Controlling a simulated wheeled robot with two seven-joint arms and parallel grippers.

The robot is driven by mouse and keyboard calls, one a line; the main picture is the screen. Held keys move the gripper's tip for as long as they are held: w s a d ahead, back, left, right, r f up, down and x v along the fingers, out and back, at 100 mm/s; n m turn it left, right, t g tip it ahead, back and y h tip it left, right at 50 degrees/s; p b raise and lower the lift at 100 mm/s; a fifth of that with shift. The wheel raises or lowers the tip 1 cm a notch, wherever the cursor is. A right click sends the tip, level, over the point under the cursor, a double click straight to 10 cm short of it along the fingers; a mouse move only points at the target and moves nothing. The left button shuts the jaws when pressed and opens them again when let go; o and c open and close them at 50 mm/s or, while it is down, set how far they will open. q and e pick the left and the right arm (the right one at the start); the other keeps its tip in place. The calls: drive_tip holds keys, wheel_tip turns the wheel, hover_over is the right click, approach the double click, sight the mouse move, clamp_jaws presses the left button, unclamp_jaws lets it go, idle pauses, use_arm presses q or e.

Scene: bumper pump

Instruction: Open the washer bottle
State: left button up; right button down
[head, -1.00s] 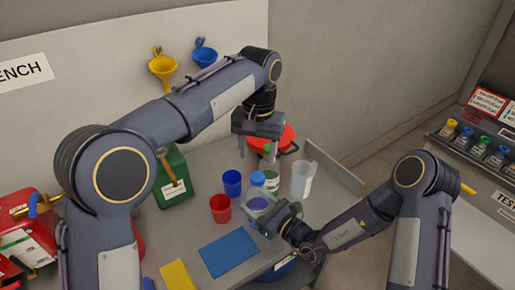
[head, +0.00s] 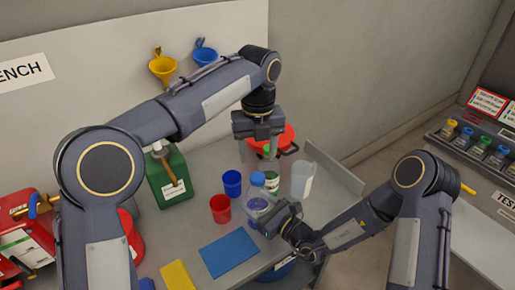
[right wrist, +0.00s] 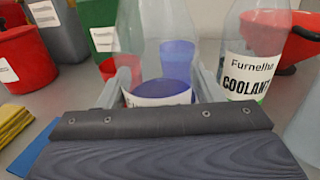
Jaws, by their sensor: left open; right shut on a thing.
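The washer bottle, clear with a blue cap (head: 257,179), stands upright on the grey bench; its clear body (head: 256,203) shows below the cap. In the right wrist view, the bottle (right wrist: 158,90) has blue liquid and a white label, with a finger on each side. My right gripper (head: 268,218) is shut on its body from the lower right. My left gripper (head: 258,139) points down, open, behind and above the blue cap, apart from it. Its fingertips are hard to make out.
A green-capped coolant bottle (head: 271,177) stands just behind, close to both grippers. Red cup (head: 220,208), blue cup (head: 232,182) and clear jug (head: 302,180) stand nearby. A red funnel or pan (head: 286,138) is behind. A blue cloth (head: 229,252) lies in front.

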sight(257, 176)
use_arm(q)
drive_tip(key=m, duration=0.4)
drive_tip(key=shift+m, duration=0.3)
drive_tip(key=shift+f, duration=3.95)
